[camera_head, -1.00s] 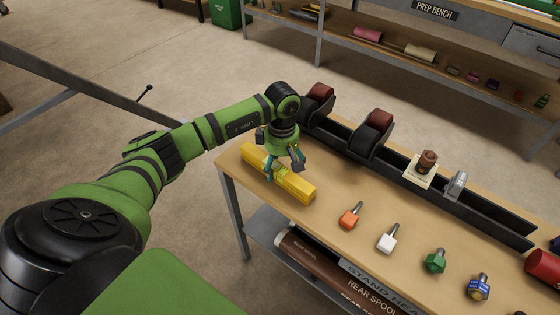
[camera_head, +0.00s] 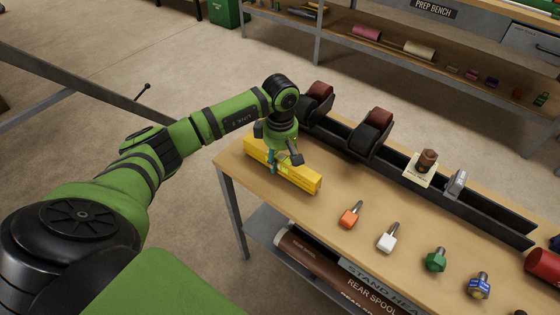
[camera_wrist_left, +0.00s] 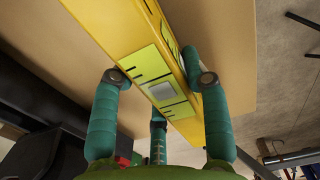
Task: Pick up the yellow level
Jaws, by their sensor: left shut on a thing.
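The yellow level (camera_head: 305,180) is a long bar at the left end of the wooden bench (camera_head: 325,225). My left gripper (camera_head: 284,160) comes down over it from above and is shut on it near its middle. In the left wrist view, the teal fingers of my left gripper (camera_wrist_left: 160,85) close on both sides of the level (camera_wrist_left: 115,30), with lime label patches and a grey square between them. Whether the level is clear of the bench top is hard to tell. My right gripper is not in view.
Dark roller stands (camera_head: 372,135) line a black rail behind the level. Orange (camera_head: 349,216), white (camera_head: 387,240), green (camera_head: 436,260) and blue (camera_head: 479,288) tools lie to the right. A brown pipe (camera_head: 315,262) lies on the lower shelf. Bench top right of the level is partly free.

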